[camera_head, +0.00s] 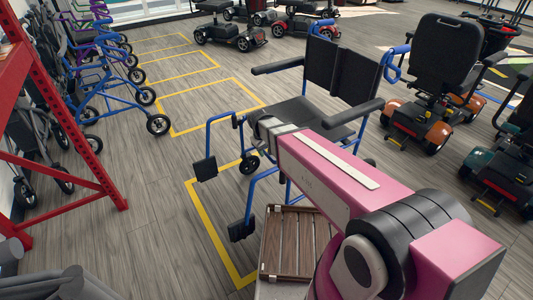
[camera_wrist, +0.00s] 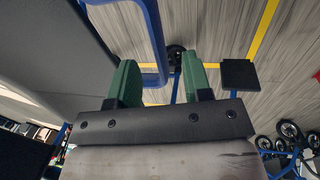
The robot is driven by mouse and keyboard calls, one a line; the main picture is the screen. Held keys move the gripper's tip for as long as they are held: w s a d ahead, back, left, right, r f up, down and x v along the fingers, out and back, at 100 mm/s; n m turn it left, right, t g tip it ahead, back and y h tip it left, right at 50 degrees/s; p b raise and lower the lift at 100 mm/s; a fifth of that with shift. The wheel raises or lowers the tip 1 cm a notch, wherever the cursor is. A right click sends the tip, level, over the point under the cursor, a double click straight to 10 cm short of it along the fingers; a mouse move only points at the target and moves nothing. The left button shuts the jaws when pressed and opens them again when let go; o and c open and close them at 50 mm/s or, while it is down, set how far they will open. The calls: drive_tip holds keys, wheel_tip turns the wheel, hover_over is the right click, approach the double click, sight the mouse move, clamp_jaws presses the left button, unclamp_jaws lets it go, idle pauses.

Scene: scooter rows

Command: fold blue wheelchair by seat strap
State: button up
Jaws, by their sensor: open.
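The blue wheelchair (camera_head: 357,136) stands unfolded in the middle of the head view. It has a black backrest (camera_head: 340,70), a dark seat (camera_head: 312,114), black armrests and two footplates, and my arm hides part of its front. My gripper (camera_wrist: 160,82) shows in the wrist view with two green fingers spread apart and nothing held between them. A blue frame tube (camera_wrist: 154,40) of the wheelchair and a black footplate (camera_wrist: 239,74) lie beyond the fingers. In the head view the arm's end is at the seat's front left, its fingers hidden. I cannot make out the seat strap.
Blue and purple rollators (camera_head: 110,85) line the left side behind a red rack (camera_head: 80,150). Mobility scooters (camera_head: 435,75) stand at the right and back. A slatted wooden tray (camera_head: 290,250) is close in front. Yellow-marked floor bays (camera_head: 205,105) left of the wheelchair are clear.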

drive_tip(key=shift+w+d+f, duration=0.1)
drive_tip(key=shift+d+f, duration=0.05)
drive_tip(key=shift+f, duration=1)
clamp_jaws()
drive_tip(key=w+a+r+g+h, duration=0.2)
drive_tip(key=w+a+r+g, duration=0.1)
drive_tip(key=w+a+r, duration=0.5)
drive_tip(key=w+r, duration=0.3)
drive_tip(key=shift+w+a+r+g+h, duration=0.25)
drive_tip(key=shift+w+a+g+h, duration=0.05)
drive_tip(key=shift+w+a+h, duration=0.1)
unclamp_jaws()
drive_tip(key=shift+s, duration=0.1)
